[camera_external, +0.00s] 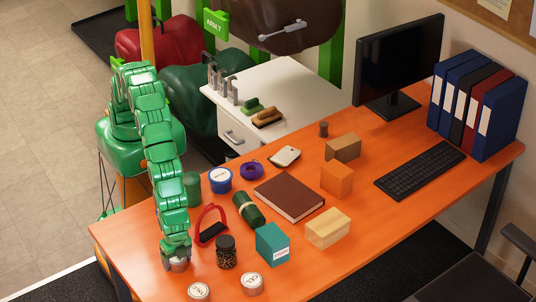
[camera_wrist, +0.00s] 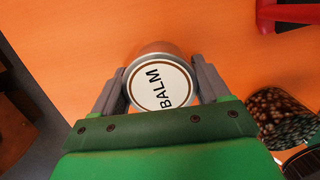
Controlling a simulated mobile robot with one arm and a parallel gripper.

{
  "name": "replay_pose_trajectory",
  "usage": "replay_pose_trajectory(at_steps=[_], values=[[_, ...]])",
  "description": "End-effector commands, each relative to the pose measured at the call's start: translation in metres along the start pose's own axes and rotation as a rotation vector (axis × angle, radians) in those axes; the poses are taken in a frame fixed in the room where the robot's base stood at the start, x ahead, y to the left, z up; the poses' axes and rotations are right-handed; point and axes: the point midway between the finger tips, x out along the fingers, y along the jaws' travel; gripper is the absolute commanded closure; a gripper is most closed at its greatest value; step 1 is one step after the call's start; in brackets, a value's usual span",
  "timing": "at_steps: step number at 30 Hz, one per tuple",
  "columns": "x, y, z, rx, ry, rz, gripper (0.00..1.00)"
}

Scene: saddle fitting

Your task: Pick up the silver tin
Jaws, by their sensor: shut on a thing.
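The silver tin (camera_wrist: 160,87) has a white lid marked BALM and sits between the two fingers of my gripper (camera_wrist: 160,85) in the wrist view. The fingers touch it on both sides, so my gripper is shut on it. In the external view my gripper (camera_external: 178,258) points down near the left front of the orange table, and the tin (camera_external: 180,266) shows only partly below it. I cannot tell whether the tin still touches the table.
Two white-lidded tins (camera_external: 199,292) (camera_external: 251,283) stand at the front edge. A dark speckled jar (camera_external: 226,252) and a red stirrup (camera_external: 211,226) stand close to the right of my gripper. A teal box (camera_external: 271,245) and brown book (camera_external: 289,197) lie further right.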

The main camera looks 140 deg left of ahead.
Motion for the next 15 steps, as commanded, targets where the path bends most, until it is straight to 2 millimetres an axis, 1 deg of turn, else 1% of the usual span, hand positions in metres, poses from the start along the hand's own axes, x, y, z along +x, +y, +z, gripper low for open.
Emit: replay_pose_trajectory(at_steps=[5,9,15], values=[[-0.011,0.0,0.0,0.0,0.004,0.001,0.62],[-0.031,0.0,0.002,-0.001,0.005,0.002,0.62],[-0.05,-0.004,0.021,-0.001,0.005,0.002,0.62]])
